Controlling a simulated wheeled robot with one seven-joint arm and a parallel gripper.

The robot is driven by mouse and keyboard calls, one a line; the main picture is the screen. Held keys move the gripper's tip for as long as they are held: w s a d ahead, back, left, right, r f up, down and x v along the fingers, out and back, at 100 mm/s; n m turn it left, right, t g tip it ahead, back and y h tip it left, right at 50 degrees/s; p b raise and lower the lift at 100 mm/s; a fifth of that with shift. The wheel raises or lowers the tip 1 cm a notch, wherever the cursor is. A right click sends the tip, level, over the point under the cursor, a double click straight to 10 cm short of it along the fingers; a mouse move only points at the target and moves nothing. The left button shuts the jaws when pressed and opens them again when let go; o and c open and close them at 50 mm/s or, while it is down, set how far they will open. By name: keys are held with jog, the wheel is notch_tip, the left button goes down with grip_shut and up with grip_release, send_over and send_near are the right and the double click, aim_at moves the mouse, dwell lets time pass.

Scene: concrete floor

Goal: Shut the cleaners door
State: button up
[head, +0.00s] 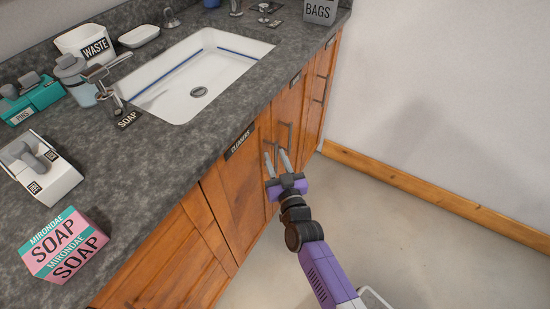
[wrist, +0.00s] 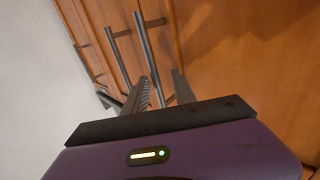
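The cleaners door (head: 238,195) is the wooden cabinet door under the "CLEANERS" label (head: 240,142) on the counter edge. It looks flush or nearly flush with the cabinet front; I cannot tell whether a small gap remains. My gripper (head: 277,161) is at the cabinet front, by the door's right edge and just below the upright bar handles. In the wrist view, two metal bar handles (wrist: 148,55) stand close together just beyond my fingertips (wrist: 166,82).
The grey counter (head: 165,165) overhangs the cabinet front and holds a sink (head: 200,80), a pink soap box (head: 62,245), and a waste bin (head: 85,42). More wooden doors (head: 320,85) continue toward the wall. The concrete floor (head: 400,235) to the right is clear.

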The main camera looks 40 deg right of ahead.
jog(key=v, duration=0.7)
jog(key=shift+s+a, duration=0.15)
jog(key=shift+s, duration=0.25)
dwell(0.3)
jog(key=s+a+r+n+y+p, duration=0.1)
jog(key=s+a+r+y+p, duration=0.1)
jog(key=s+a+r, duration=0.2)
jog(key=s+a+r+n+y+p, duration=0.2)
jog(key=s+a+r+y, duration=0.1)
jog(key=s+r, duration=0.7)
jog(key=s+a+r+n+g+y+p, duration=0.1)
jog(key=s+a+r, duration=0.4)
jog(key=s, duration=0.8)
notch_tip(320, 180, up, 2)
jog(key=shift+s+a+r+n+y+p, duration=0.25)
jog(key=shift+n+y+p, duration=0.45)
jog(key=shift+y+p, duration=0.4)
jog(key=shift+f, duration=0.1)
